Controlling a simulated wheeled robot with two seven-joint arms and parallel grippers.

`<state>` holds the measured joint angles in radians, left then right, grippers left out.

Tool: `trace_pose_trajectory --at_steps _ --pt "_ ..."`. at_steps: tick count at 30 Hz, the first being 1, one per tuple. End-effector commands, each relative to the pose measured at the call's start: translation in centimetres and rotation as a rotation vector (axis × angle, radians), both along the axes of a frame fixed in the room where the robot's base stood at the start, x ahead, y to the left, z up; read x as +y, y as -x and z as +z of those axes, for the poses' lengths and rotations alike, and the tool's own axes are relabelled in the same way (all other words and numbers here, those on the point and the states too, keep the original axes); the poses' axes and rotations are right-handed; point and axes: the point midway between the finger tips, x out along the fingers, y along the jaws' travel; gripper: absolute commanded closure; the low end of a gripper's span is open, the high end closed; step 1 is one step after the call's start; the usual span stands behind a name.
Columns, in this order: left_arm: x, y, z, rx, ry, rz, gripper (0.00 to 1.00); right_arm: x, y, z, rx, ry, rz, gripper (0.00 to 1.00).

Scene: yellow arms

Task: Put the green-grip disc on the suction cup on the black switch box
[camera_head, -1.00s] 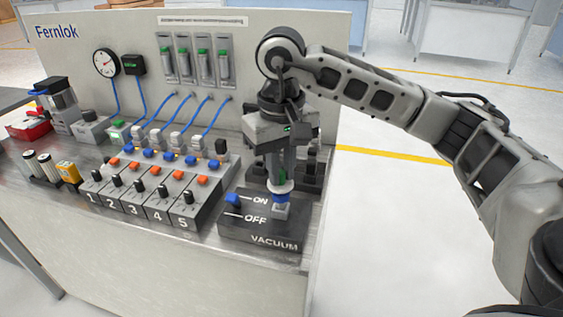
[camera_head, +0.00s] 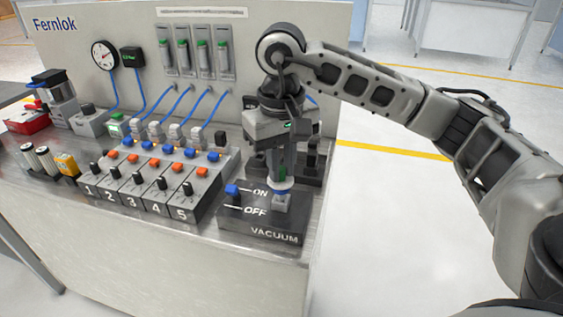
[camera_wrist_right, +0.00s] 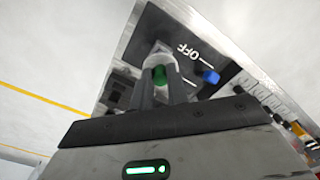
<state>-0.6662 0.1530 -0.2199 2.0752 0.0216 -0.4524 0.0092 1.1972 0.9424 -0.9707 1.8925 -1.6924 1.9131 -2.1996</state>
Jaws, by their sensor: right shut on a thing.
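The black switch box (camera_head: 262,224), marked VACUUM, stands at the bench's front right corner. On top is a light grey post (camera_head: 281,205) with a blue suction cup (camera_head: 281,192). My right gripper (camera_head: 282,173) points down over it, shut on the green grip (camera_head: 282,171) of a pale disc. The disc sits right at the cup; I cannot tell whether they touch. In the right wrist view, the green grip (camera_wrist_right: 159,76) is between the fingers, with the disc (camera_wrist_right: 160,60) beyond, hiding the cup. My left gripper is not in view.
A blue knob (camera_head: 232,189) on the box is near the ON mark. Numbered valve blocks (camera_head: 150,185) with knobs fill the bench to the left. A panel (camera_head: 210,60) with a gauge (camera_head: 104,58) stands behind. Floor on the right is clear.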

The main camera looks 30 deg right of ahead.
Motion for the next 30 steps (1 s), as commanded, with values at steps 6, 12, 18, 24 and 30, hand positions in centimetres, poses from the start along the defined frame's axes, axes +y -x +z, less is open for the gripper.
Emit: trace_pose_trajectory --at_steps 6,12,18,24,30 --pt "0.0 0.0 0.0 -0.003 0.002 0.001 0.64 0.0 0.0 -0.1 0.0 0.0 0.0 0.59" --pt "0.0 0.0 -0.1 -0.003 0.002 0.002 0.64 0.0 0.0 -0.1 0.0 0.0 0.0 0.59" --pt "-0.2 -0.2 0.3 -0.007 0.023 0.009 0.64 0.0 -0.1 0.9 -0.003 -0.001 0.0 0.59" --pt "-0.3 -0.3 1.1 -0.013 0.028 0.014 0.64 0.0 -0.1 5.8 -0.008 0.0 0.0 0.59" --pt "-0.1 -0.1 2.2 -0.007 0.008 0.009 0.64 0.0 -0.1 11.0 -0.007 0.002 -0.001 0.59"
